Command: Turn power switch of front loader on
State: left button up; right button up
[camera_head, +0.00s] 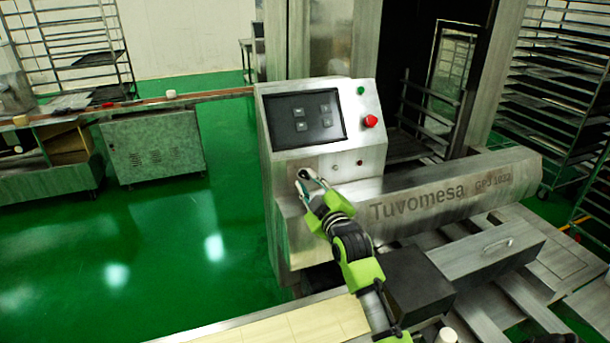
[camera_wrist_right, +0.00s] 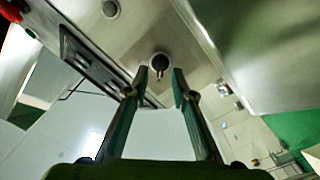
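The front loader is a grey metal machine marked Tuvomesa (camera_head: 415,205); its control box (camera_head: 265,160) has a sloped front panel. A round dark knob with a pointer, apparently the power switch (camera_wrist_right: 159,62), shows in the right wrist view on the metal panel. My right gripper (camera_head: 307,182) is at the lower left of that panel, largely covering the knob in the head view. In the right wrist view its two fingers (camera_wrist_right: 166,82) are open, with the knob just beyond and between their tips. Contact cannot be told.
The panel carries a black screen (camera_head: 303,118), a red emergency button (camera_head: 370,121) and a green button (camera_head: 360,90). A tray rack (camera_head: 560,100) stands at the right. Green floor (camera_head: 190,240) is clear left of the control box.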

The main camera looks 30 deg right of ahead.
aim_at(304, 176)
jog(key=shift+x, duration=1.4)
grip_shut()
